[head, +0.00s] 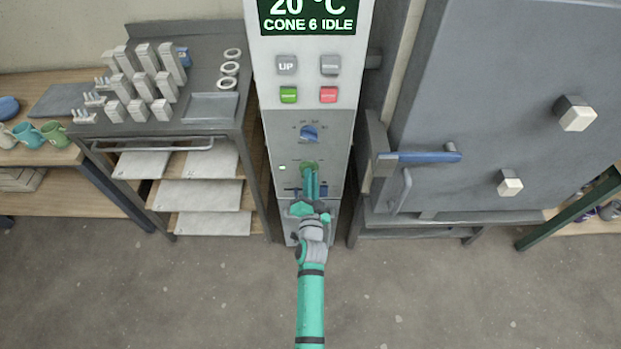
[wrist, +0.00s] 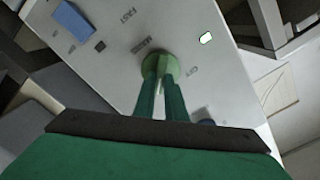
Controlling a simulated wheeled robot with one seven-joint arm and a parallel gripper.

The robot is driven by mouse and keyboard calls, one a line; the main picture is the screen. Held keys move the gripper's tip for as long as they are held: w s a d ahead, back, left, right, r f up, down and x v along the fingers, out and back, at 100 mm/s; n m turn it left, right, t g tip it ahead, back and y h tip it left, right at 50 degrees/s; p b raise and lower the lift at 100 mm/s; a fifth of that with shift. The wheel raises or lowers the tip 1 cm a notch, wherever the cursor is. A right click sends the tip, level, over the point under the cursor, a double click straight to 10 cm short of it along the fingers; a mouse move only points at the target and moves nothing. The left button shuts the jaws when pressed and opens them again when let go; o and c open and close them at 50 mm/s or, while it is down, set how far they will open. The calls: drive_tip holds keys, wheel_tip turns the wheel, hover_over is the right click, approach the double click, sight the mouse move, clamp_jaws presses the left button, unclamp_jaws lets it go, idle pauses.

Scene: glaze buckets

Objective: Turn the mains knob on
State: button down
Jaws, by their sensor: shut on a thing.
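The mains knob (head: 308,166) is a round green knob on the lower grey panel of the tall controller column. In the wrist view the green knob (wrist: 158,62) sits under the printed word MAINS, and the picture is tilted. My gripper (head: 310,176) reaches up to the panel, and its two green fingers (wrist: 160,84) are closed on the knob. The fingers hide part of the knob, and I cannot tell its exact pointer angle.
A blue knob (head: 309,133) is above the green one. The display (head: 310,15) reads CONE 6 IDLE. A kiln door with a blue handle (head: 425,157) is close on the right. A metal cart (head: 205,52) with kiln posts stands left. Floor in front is clear.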

drive_tip(key=shift+s+a+f, duration=0.1)
drive_tip(key=shift+a+f, duration=0.05)
drive_tip(key=c, duration=1.8)
unclamp_jaws()
drive_tip(key=s, duration=1)
drive_tip(key=shift+s, duration=0.4)
drive_tip(key=s+n+g, duration=0.1)
drive_tip(key=s+n, duration=0.3)
drive_tip(key=s, duration=1.6)
drive_tip(key=s+r+n, duration=0.2)
drive_tip(key=s+r, duration=0.2)
drive_tip(key=s, duration=0.4)
drive_tip(key=s+r+n+g, duration=0.1)
drive_tip(key=s+r+n, duration=0.2)
drive_tip(key=s+r, duration=0.2)
drive_tip(key=s, duration=0.3)
drive_tip(key=shift+g, duration=0.3)
